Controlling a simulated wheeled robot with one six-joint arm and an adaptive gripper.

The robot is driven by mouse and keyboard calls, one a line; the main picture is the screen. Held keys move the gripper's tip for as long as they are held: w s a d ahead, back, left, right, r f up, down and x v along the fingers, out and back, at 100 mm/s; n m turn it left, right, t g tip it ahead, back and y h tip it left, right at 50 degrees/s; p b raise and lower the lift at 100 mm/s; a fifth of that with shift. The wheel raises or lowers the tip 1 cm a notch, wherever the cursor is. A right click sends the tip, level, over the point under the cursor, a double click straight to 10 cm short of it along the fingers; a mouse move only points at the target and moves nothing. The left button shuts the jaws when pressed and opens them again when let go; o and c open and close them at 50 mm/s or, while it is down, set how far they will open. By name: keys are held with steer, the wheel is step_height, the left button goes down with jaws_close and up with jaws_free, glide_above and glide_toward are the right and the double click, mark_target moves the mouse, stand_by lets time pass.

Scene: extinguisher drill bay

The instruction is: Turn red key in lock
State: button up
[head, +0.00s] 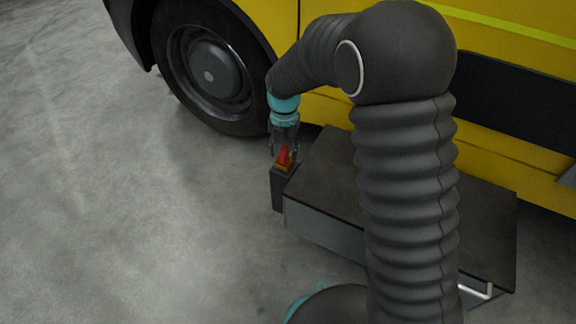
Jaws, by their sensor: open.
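The red key (284,156) stands upright in a yellow-topped lock (280,167) on a small dark box (279,190). The box is at the left end of a low dark bench (327,170). My gripper (284,151) points down over the key, its fingers open on either side of it. I cannot tell whether a finger touches the key. The key's lower end and any keyhole are too small to make out.
A yellow vehicle (490,45) with a large dark wheel (210,70) stands just behind the bench. My dark ribbed arm covers the middle of the bench. The grey concrete floor (110,220) at the left is clear.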

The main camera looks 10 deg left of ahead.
step_height(320, 180, up, 11)
steer(key=s+d+r+m+t+p, duration=0.1)
steer(key=s+d+r+m, duration=0.3)
steer(key=s+d+m, duration=0.4)
steer(key=s+d+r+m+t+p, duration=0.2)
steer(key=s+d+r+m, duration=0.3)
steer(key=m, duration=1)
steer(key=s+d+r+m+t+p, duration=0.1)
steer(key=s+d+r+m, duration=0.3)
steer(key=s+d+m, duration=0.7)
steer(key=shift+s+d+r+m+t, duration=0.3)
steer(key=shift+d+t, duration=0.5)
steer(key=shift+d, duration=0.2)
